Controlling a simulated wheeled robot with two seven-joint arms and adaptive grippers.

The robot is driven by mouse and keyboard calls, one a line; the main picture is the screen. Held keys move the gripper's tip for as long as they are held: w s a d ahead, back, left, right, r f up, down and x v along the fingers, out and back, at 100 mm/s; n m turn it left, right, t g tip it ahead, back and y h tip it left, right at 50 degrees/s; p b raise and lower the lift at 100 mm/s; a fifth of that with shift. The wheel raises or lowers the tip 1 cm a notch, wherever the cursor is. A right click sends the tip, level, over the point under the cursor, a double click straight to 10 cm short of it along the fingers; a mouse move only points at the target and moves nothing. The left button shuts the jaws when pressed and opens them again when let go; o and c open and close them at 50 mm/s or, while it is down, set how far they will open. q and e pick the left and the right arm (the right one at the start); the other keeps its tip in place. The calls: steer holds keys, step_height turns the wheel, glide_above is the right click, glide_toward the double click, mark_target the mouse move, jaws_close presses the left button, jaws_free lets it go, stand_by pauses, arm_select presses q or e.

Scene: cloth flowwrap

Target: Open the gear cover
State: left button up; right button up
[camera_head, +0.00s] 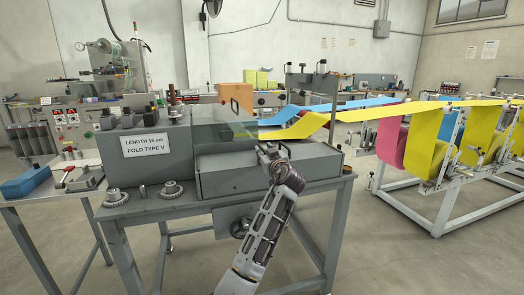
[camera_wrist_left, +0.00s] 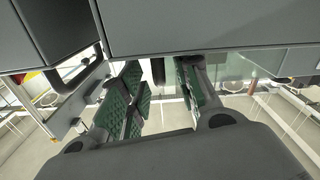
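A grey machine (camera_head: 240,180) stands on a grey table, with a clear guard (camera_head: 215,132) above its middle. I cannot tell for certain which panel is the gear cover; the closed grey housing with the sign (camera_head: 147,142) is on the left, and a low grey housing is in front. My left gripper (camera_head: 268,152) is at the upper front edge of the low housing. In the left wrist view the gripper (camera_wrist_left: 163,95) is open, with green pads apart. A dark upright piece (camera_wrist_left: 158,70) shows between them, beneath a grey panel (camera_wrist_left: 200,25). My right gripper is not in view.
Two loose gears (camera_head: 172,189) lie on the table's front left. A side table (camera_head: 45,195) with a blue box (camera_head: 25,182) is at the left. Yellow and coloured cloth rolls (camera_head: 430,145) hang on a rack at the right. The floor in front is clear.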

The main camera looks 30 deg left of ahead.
mark_target(258, 144)
arm_select(q)
steer(key=shift+x, duration=2)
steer(key=shift+c, duration=0.5)
jaws_close()
